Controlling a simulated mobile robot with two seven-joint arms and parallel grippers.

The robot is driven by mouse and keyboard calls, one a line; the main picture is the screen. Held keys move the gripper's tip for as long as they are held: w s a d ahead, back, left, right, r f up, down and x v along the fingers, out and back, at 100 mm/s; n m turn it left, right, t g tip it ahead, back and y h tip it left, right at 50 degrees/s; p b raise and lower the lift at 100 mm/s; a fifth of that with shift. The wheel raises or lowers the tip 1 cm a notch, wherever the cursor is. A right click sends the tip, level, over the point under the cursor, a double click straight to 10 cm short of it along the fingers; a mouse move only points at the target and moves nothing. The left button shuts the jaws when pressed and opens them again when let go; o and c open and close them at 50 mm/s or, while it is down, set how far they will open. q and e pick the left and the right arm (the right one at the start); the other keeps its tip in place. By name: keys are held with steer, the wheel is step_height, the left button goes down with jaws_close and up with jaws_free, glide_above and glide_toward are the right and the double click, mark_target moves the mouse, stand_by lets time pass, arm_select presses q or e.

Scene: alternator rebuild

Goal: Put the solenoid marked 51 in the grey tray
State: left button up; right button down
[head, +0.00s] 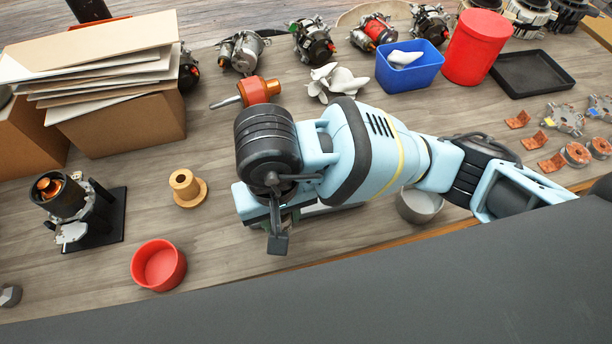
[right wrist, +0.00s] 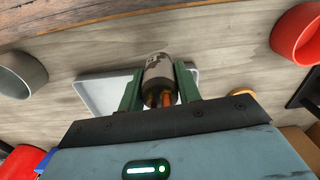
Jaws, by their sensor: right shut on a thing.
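My right gripper (right wrist: 160,85) is shut on a small dark and silver cylinder with copper-coloured ends, the solenoid (right wrist: 158,72), held between its green fingers. No number can be read on it. The pale grey tray (right wrist: 95,92) lies on the bench beneath and beside the held part in the right wrist view. The part appears to be over the tray's edge area; its height above it is hard to tell. In the head view my right arm hides the held part and most or all of the tray. My left gripper is not in view.
A red bowl (head: 158,266), a brass flanged bushing (head: 187,188) and an alternator on a black stand (head: 112,222) are to the left. A grey metal cup (head: 420,207) is to the right. Boxes, a blue bin (head: 408,72) and alternators line the back.

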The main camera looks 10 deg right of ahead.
steer(key=shift+w+d, duration=0.3)
steer(key=w+d, duration=0.3)
steer(key=w+d+f+p, duration=0.1)
steer(key=w+d, duration=0.2)
steer(key=d, duration=0.1)
steer(key=w+d, duration=0.3)
steer(key=shift+w+d+f+p, duration=0.15)
steer(key=shift+w+d+p, duration=0.2)
steer(key=shift+w+d+f, duration=0.15)
steer(key=shift+f, duration=0.75)
steer(key=shift+w+d+f, duration=0.1)
steer(key=shift+f, duration=0.8)
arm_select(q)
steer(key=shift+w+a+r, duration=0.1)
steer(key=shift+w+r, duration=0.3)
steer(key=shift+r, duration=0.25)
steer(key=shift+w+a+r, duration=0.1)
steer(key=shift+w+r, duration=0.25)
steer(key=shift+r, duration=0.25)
arm_select(e)
steer(key=shift+f, duration=0.1)
steer(key=shift+f, duration=0.1)
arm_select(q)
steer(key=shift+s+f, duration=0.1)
arm_select(e)
steer(key=c, duration=1)
jaws_free()
